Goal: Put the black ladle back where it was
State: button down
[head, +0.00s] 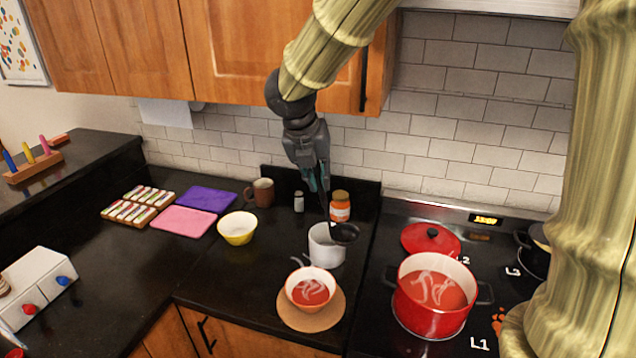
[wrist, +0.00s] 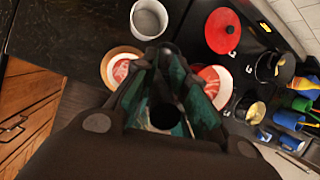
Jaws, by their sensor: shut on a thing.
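My gripper (head: 322,190) is shut on the black ladle (head: 345,233) and points down over the back of the counter. The ladle's dark bowl hangs low, overlapping the right rim of the white canister (head: 325,246) in the head view. The wrist view shows the canister (wrist: 149,19) with an open, empty-looking inside, beyond the gripper (wrist: 168,52). The ladle seems held outside it, but whether they touch I cannot tell. The gripper hides most of the ladle's handle.
A bowl of red soup (head: 310,289) on a round board (head: 312,318) stands in front of the canister. An orange-lidded jar (head: 340,207) is behind it. The red pot (head: 432,302) and its lid (head: 431,239) are to the right. A yellow bowl (head: 238,229) is left.

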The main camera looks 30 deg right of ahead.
jog(key=w+d+f+p, duration=0.2)
jog(key=w+d+p, duration=0.1)
jog(key=w, duration=0.3)
jog(key=w+d+f+p, duration=0.3)
jog(key=w+p, duration=0.1)
jog(key=w, duration=0.2)
dwell(0.4)
jog(key=shift+d, duration=0.1)
